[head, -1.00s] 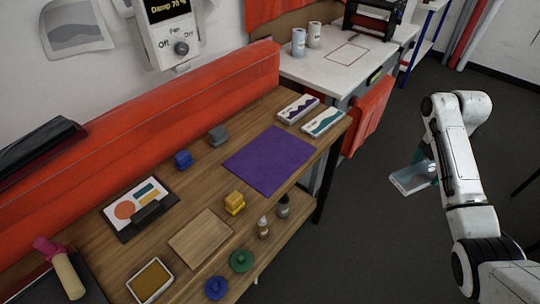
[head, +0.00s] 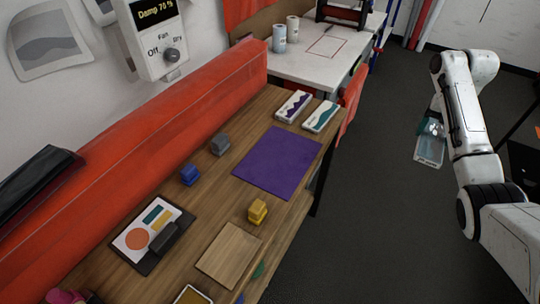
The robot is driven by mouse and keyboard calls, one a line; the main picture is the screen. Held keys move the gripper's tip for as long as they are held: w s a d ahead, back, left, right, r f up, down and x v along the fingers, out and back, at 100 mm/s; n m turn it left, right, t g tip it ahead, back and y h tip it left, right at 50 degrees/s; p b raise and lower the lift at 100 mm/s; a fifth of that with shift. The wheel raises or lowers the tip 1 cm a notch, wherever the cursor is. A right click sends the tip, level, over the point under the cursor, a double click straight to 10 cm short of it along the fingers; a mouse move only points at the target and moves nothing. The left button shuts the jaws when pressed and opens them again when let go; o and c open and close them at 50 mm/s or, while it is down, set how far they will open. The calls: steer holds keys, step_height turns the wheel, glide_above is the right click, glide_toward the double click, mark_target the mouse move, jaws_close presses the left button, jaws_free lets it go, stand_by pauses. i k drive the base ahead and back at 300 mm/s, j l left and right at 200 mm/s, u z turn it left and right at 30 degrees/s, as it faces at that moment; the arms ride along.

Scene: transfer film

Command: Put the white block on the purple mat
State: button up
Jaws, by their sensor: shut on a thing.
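The purple mat (head: 278,163) lies flat and bare on the wooden table. My arm is at the right, out over the floor and well apart from the table. My gripper (head: 432,130) is at its hanging end, partly hidden by the arm, with a teal part showing. It is shut on a pale, flat, box-like thing (head: 429,152); its fingertips are not clear, and I cannot tell whether this is the white block. I see no plain white block on the table.
A yellow block (head: 257,211), a blue block (head: 189,175) and a grey block (head: 219,145) stand around the mat. Two white patterned boxes (head: 294,106) (head: 321,117) lie beyond it. A wooden board (head: 229,255) and a clipboard (head: 150,238) lie nearer. Open floor separates arm and table.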

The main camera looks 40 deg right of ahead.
mark_target(285, 160)
steer(key=i+j, duration=0.35)
steer(key=j, duration=0.15)
steer(key=i+j, duration=0.35)
steer(key=j, duration=0.2)
